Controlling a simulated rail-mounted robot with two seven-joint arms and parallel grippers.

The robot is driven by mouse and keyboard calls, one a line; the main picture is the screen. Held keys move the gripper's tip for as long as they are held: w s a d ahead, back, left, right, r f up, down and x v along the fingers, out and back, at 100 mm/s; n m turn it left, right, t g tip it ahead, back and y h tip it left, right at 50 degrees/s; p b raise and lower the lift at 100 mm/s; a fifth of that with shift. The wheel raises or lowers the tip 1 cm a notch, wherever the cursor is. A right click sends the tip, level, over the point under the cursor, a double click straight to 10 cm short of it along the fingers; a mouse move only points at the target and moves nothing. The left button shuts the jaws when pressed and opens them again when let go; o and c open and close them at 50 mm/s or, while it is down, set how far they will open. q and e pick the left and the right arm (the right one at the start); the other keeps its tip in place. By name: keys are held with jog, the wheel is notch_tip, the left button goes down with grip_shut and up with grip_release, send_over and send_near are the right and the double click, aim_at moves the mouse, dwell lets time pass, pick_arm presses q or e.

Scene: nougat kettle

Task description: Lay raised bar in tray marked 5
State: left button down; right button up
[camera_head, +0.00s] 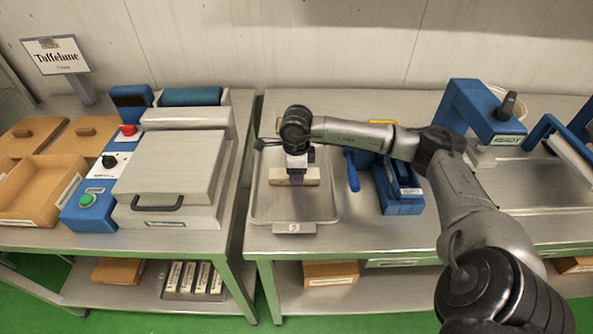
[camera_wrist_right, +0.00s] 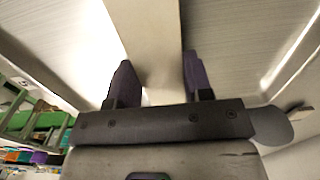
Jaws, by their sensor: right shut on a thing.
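The tray marked 5 (camera_head: 263,204) is a shallow metal tray at the left end of the right table, with its number label (camera_head: 293,228) on the front edge. My right gripper (camera_head: 297,183) is over the tray, pointing down. It is shut on a pale bar (camera_head: 312,176), which lies crosswise to the jaws above or at the tray floor; I cannot tell if it touches. In the right wrist view the pale bar (camera_wrist_right: 147,35) runs between the two dark fingers. My left gripper is not in view.
A blue device with a lever (camera_head: 400,190) stands just right of the tray. A blue press marked READY (camera_head: 485,115) is farther right. On the left table are a grey lidded machine (camera_head: 170,175) and a cardboard-coloured box (camera_head: 38,195). A gap separates the tables.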

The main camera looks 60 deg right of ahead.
jog(key=o, duration=1)
jog(key=shift+o, duration=0.3)
jog(key=shift+o, duration=0.5)
jog(key=o, duration=0.3)
jog(key=shift+r+p, duration=0.8)
jog(key=shift+r, duration=0.2)
jog(key=shift+r+p, duration=2.15)
jog(key=shift+r, duration=0.85)
